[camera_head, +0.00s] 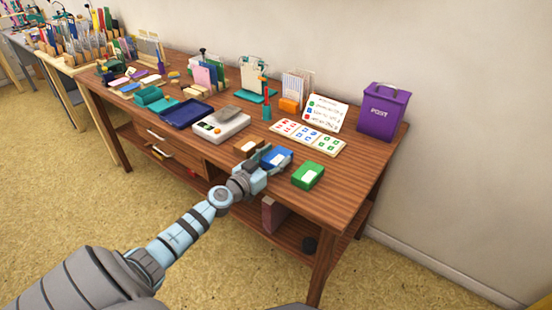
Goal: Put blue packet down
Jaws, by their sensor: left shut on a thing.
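The blue packet (278,157) is a small blue block with a white label, near the front edge of the wooden desk. My left gripper (266,167) is shut on it, coming in from the left front. I cannot tell whether the packet touches the desk top. A green packet (308,175) with a white label lies just to its right on the desk. My right gripper is not in view.
A brown block (248,146) lies just left of my gripper. A grey scale (220,126), a dark blue tray (188,113), stamp cards (308,135) and a purple post box (383,112) stand behind. The desk (345,190) is bare at the right front.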

